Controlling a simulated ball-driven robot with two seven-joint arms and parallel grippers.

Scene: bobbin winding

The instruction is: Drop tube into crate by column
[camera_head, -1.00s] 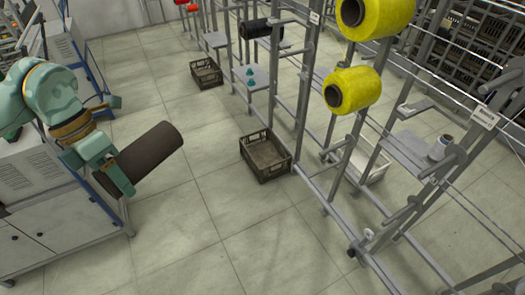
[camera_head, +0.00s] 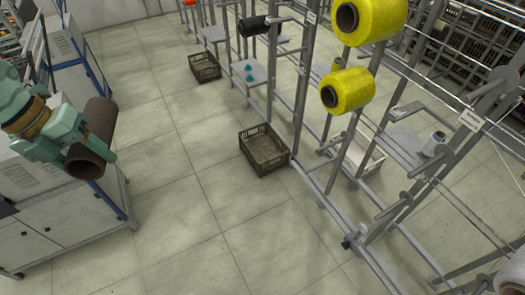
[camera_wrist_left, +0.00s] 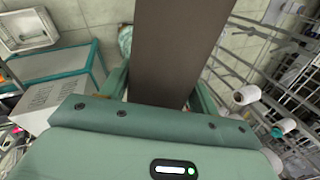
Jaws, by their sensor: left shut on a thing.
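A dark brown tube (camera_head: 98,132) is held in my left gripper (camera_head: 90,155) at the left of the head view, above the floor beside the grey cabinet. The gripper's fingers are shut around it; in the left wrist view the tube (camera_wrist_left: 175,50) runs between the fingers and fills the upper middle. A brown open crate (camera_head: 264,165) stands on the floor at the foot of the rack column, right of the tube and well apart from it. It looks empty. A second brown crate (camera_head: 204,75) stands farther back. My right gripper is not in view.
A metal creel rack (camera_head: 298,100) with yellow bobbins (camera_head: 348,90) stands to the right. A white crate (camera_head: 365,160) sits behind its posts. A grey cabinet (camera_head: 70,225) is below my left arm.

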